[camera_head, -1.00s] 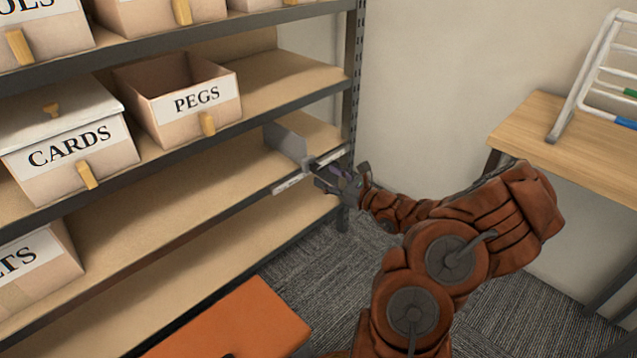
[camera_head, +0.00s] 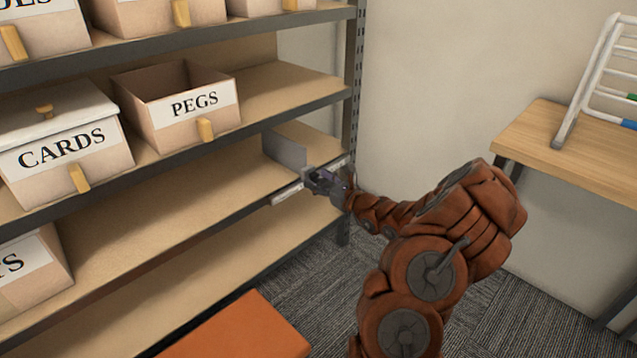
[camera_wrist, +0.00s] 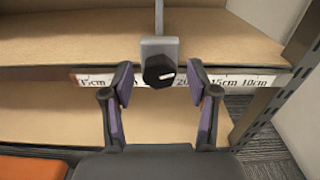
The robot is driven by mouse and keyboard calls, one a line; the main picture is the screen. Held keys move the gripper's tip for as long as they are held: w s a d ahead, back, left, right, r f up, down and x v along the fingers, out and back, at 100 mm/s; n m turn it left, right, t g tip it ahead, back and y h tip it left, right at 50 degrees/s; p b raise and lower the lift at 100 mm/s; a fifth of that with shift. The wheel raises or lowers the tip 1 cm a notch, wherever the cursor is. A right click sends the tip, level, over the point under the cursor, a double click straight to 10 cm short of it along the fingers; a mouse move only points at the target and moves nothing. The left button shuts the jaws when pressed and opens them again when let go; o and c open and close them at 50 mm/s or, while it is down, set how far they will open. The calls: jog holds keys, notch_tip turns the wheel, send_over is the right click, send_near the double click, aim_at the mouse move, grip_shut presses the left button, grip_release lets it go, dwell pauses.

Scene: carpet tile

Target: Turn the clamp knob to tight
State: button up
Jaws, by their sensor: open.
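The clamp knob (camera_wrist: 158,71) is a dark, many-sided knob with a white mark pointing to the right in the wrist view. It sits on the front of a grey clamp block (camera_wrist: 159,46) at the shelf's front edge. A thin grey upright plate (camera_head: 285,150) stands on the shelf behind it. My gripper (camera_wrist: 160,80) is open, its two purple-padded fingers on the left and right of the knob with gaps on both sides. In the head view my gripper (camera_head: 318,180) is at the shelf edge and hides the knob.
A white centimetre scale (camera_wrist: 245,81) runs along the shelf edge. The PEGS bin (camera_head: 178,105) and lidded CARDS bin (camera_head: 62,150) stand on the shelf above. A shelf post (camera_head: 352,90) is close on the right. A wooden table (camera_head: 540,135) stands further right.

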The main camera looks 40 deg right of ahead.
jog(key=shift+w, duration=0.1)
grip_shut()
dwell(0.6)
